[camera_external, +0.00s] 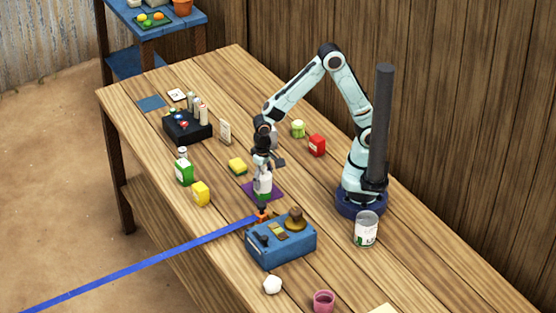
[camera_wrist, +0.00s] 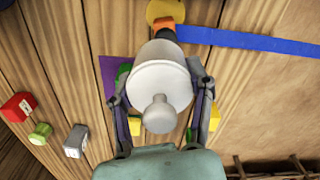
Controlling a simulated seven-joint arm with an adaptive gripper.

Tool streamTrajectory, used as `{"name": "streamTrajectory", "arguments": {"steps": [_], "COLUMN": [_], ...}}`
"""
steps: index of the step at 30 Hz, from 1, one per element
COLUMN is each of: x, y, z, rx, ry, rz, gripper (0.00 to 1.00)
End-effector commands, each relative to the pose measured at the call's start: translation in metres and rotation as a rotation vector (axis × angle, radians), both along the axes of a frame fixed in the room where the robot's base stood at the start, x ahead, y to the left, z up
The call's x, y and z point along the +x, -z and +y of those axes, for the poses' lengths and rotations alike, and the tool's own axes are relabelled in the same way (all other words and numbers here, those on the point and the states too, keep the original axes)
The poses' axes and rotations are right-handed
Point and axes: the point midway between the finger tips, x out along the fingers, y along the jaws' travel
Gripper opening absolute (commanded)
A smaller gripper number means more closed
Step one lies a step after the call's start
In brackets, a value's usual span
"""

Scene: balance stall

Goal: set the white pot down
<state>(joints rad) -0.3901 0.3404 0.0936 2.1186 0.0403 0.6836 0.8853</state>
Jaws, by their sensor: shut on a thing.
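My gripper (camera_external: 263,168) points down over the table and is shut on the white pot (camera_external: 264,186). In the wrist view the pot (camera_wrist: 158,80) shows a round white top with a knob, between the two fingers. A purple mat (camera_external: 249,187) lies under or just behind the pot; its edge also shows in the wrist view (camera_wrist: 110,75). The pot's underside is hidden in the wrist view, and I cannot tell whether it touches the mat.
A blue scale box (camera_external: 281,250) stands close in front, with a long blue strip (camera_external: 140,262) running left past the table edge. A red box (camera_external: 317,145), green jar (camera_external: 298,129) and tin can (camera_external: 366,230) stand right.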

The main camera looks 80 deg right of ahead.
Motion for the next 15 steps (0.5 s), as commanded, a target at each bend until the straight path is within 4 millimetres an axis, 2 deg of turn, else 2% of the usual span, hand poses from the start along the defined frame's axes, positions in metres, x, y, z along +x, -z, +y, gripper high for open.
{"name": "streamTrajectory", "arguments": {"steps": [9,15], "x": [0.009,0.023], "y": [0.000,0.005], "z": [0.003,-0.017], "rx": [0.000,-0.001], "ry": [0.202,0.388], "rz": [-0.001,0.000], "gripper": [0.12,0.12]}}
